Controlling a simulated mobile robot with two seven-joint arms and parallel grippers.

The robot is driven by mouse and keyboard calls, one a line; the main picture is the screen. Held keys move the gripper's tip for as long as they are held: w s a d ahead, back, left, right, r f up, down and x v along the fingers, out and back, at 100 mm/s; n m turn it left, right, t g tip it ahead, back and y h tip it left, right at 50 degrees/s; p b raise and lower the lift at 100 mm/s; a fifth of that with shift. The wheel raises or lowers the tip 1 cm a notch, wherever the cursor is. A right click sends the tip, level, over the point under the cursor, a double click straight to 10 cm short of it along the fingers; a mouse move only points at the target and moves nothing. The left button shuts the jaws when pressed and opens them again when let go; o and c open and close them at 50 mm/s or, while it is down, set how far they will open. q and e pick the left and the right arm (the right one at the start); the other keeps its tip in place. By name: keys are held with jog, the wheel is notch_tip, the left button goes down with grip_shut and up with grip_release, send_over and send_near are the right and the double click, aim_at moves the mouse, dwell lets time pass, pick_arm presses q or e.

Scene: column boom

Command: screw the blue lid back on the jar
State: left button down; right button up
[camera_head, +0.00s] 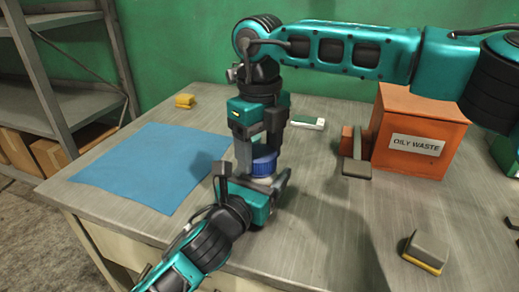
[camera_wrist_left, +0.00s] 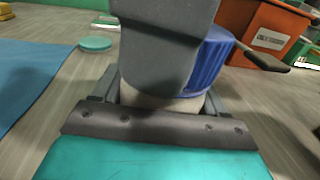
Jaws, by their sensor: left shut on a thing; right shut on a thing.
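The jar with its ribbed blue lid (camera_head: 264,163) stands on the workbench in the middle of the head view. My right gripper (camera_head: 258,150) reaches down from above and is shut on the blue lid. My left gripper (camera_head: 254,186) comes in low from the front and is shut around the pale jar body (camera_wrist_left: 165,103), just below the lid. In the left wrist view the blue lid (camera_wrist_left: 212,62) sits at the top of the jar, partly hidden by a grey finger of the right gripper. I cannot tell how tightly the lid sits.
A blue mat (camera_head: 150,165) lies at left. An orange oily waste box (camera_head: 418,135) stands at right, with a grey-handled tool (camera_head: 355,160) before it. A yellow-grey block (camera_head: 425,250) is at front right. A pale green disc (camera_wrist_left: 96,44) lies behind the jar. Bench between is clear.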

jog(key=o, duration=1.2)
jog(key=shift+o, duration=0.2)
notch_tip(320, 180, up, 12)
pick_arm(q)
grip_release()
